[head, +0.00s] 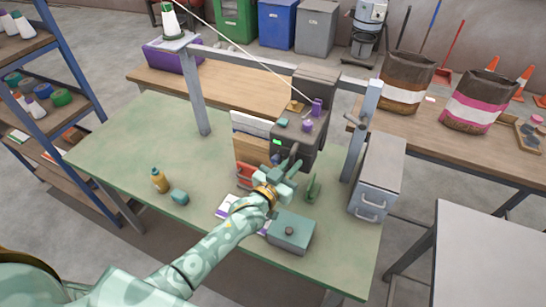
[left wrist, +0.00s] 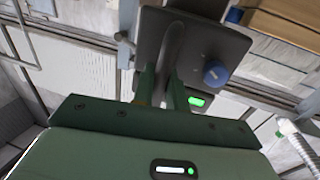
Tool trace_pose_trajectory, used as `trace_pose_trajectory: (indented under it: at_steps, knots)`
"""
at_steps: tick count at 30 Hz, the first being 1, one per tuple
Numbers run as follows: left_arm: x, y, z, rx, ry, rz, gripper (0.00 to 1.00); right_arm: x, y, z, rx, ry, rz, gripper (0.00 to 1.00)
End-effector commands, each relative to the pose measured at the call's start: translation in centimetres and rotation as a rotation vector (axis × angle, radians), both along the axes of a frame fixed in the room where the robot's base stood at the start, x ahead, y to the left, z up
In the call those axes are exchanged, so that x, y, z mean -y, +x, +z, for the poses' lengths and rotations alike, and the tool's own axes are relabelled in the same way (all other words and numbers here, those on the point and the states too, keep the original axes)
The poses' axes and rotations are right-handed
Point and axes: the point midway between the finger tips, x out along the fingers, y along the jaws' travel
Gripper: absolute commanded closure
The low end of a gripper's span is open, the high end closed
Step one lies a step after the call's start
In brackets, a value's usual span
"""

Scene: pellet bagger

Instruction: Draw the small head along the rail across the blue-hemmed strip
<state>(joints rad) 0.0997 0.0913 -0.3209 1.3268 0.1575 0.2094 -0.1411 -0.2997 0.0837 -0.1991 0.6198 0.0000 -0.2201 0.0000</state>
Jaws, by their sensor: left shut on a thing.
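In the head view the small dark grey head (head: 286,131) with a green light hangs over the middle of the green table, below a grey machine body. In the left wrist view its face (left wrist: 205,45) fills the top centre, with a bar handle, a blue knob (left wrist: 216,73) and a green light. My left gripper (left wrist: 162,88) is shut on the handle (left wrist: 171,55); in the head view the gripper (head: 291,168) is just below the head. A pale strip with a bluish edge (head: 250,124) stands left of it above a brown panel. I cannot make out the rail clearly. My right gripper is out of view.
A grey-green box (head: 290,232) stands near the front table edge. A grey drawer unit (head: 378,175) and a frame post (head: 363,130) stand right. The table's left part is clear.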

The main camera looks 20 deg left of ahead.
Motion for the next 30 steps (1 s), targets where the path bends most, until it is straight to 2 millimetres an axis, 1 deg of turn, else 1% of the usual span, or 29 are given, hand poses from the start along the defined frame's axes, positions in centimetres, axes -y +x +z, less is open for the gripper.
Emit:
trace_pose_trajectory:
  at_steps: [1, 3, 9, 15, 24, 25, 26, 27, 30]
  knots:
    - [1.0, -0.1, 0.1, 0.000, -0.006, 0.000, 1.00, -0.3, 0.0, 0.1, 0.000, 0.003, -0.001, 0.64]
    - [2.0, -0.2, 0.1, 0.001, -0.005, 0.000, 1.00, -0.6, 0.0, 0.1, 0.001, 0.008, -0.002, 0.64]
    - [3.8, -0.3, 0.0, 0.000, -0.003, -0.001, 1.00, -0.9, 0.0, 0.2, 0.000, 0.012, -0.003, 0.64]
    - [4.6, -0.4, 0.0, 0.000, -0.002, -0.004, 1.00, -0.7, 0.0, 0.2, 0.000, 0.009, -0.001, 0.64]
    - [4.9, -0.5, 0.0, -0.001, -0.004, -0.007, 1.00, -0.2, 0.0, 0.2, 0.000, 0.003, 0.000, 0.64]
    - [4.9, -0.5, 0.0, -0.001, -0.004, -0.007, 0.80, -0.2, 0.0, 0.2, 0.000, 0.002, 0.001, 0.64]
    - [4.9, -0.5, 0.0, -0.001, -0.004, -0.007, 0.72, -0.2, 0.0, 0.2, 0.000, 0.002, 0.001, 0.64]
    - [4.8, -0.5, 0.0, -0.001, -0.004, -0.006, 0.67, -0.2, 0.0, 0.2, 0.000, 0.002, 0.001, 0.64]
    - [4.7, -0.4, 0.0, -0.001, -0.003, -0.005, 0.67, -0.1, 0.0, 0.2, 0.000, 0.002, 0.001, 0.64]
